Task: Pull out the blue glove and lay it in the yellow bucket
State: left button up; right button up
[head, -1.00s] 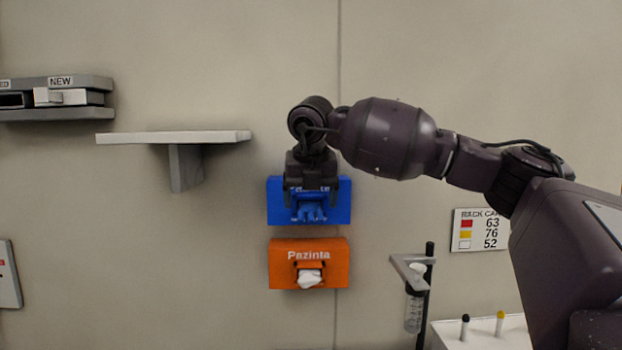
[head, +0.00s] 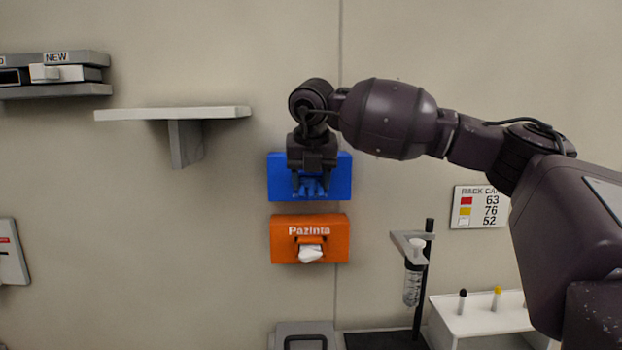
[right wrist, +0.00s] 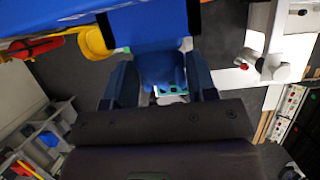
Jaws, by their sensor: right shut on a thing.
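The blue glove (head: 311,187) hangs from the front of a blue dispenser box (head: 339,176) on the wall. My right gripper (head: 311,190) is in front of the box and shut on the glove, with a finger on either side of it. The right wrist view also shows the glove (right wrist: 160,68) between the fingers, against the blue box (right wrist: 150,25). A yellow object at the upper left of the right wrist view (right wrist: 93,42) may be the yellow bucket; only part of it shows. My left gripper is not in view.
An orange dispenser (head: 280,240) with white material sits just below the blue one. A wall shelf (head: 172,113) is to the left. A stand holding a tube (head: 412,285) and a white rack (head: 480,318) are at the lower right.

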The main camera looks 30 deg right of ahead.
aim_at(312, 182)
jog(key=shift+s+a+b, duration=0.35)
jog(key=shift+s+a, duration=0.05)
jog(key=shift+s, duration=0.25)
jog(key=shift+s+a+b, duration=0.35)
jog(key=shift+s+a, duration=0.15)
jog(key=shift+s, duration=0.3)
dwell(0.5)
jog(key=shift+s+a, duration=0.1)
jog(key=shift+s, duration=0.1)
jog(key=shift+s+a, duration=0.1)
jog(key=shift+s, duration=0.05)
jog(key=shift+s+a+b, duration=0.35)
jog(key=shift+s+a, duration=0.3)
jog(key=shift+s, duration=0.35)
dwell(0.4)
